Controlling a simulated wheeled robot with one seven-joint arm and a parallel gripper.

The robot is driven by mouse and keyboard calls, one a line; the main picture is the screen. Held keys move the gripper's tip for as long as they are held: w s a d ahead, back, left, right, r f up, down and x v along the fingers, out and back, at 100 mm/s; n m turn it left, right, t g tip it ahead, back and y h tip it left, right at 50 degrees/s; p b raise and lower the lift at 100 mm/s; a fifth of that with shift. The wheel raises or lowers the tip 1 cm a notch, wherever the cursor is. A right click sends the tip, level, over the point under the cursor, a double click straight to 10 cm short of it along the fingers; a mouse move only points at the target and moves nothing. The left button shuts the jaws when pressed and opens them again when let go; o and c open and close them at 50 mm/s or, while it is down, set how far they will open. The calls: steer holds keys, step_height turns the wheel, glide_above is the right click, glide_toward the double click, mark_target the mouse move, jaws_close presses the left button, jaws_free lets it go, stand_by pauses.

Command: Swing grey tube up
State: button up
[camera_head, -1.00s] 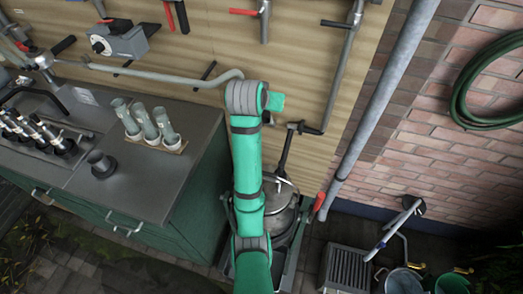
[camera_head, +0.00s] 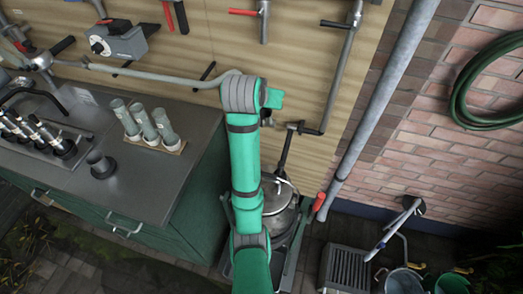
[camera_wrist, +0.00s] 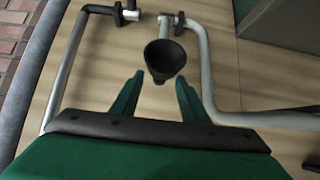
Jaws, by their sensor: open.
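Two grey tubes run along the wooden board. One (camera_head: 160,79) runs level over the bench and bends down behind my arm; in the wrist view it is the bent tube (camera_wrist: 203,80) on the right. The other (camera_head: 343,70) slopes down to an elbow and a dark fitting; it shows at the left in the wrist view (camera_wrist: 68,65). I cannot tell which one the task names. My gripper (camera_wrist: 160,79) is open and empty, its fingers pointing at the board. A black cup-shaped part (camera_wrist: 165,55) lies ahead between the fingertips.
A metal churn (camera_head: 282,208) stands low beside my arm. The green cabinet (camera_head: 165,228) bears several upright grey cylinders (camera_head: 150,122). A long grey pipe (camera_head: 385,90) runs down beside the brick wall, with a green hose (camera_head: 460,95) farther right. Buckets stand at lower right.

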steer(key=shift+v, duration=2.15)
